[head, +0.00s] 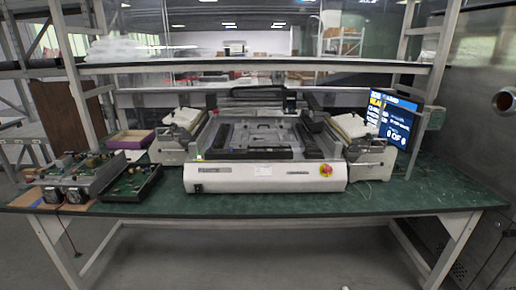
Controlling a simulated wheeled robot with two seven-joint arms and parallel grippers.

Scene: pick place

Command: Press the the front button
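A white and grey machine (265,178) stands on the green bench in the middle of the head view. On its front panel, at the right, is a red button on a yellow surround (326,170). A small dark switch (197,188) sits at the left end of the same panel. I cannot tell from the picture which of these is called the front button. Nothing covers either of them. Neither of my grippers shows in this view.
Circuit units (85,178) and a purple-rimmed box (130,140) stand at the left of the green bench (290,203). A lit screen (392,117) stands at the right. A shelf (260,65) crosses above the machine. The bench's front strip is mostly clear.

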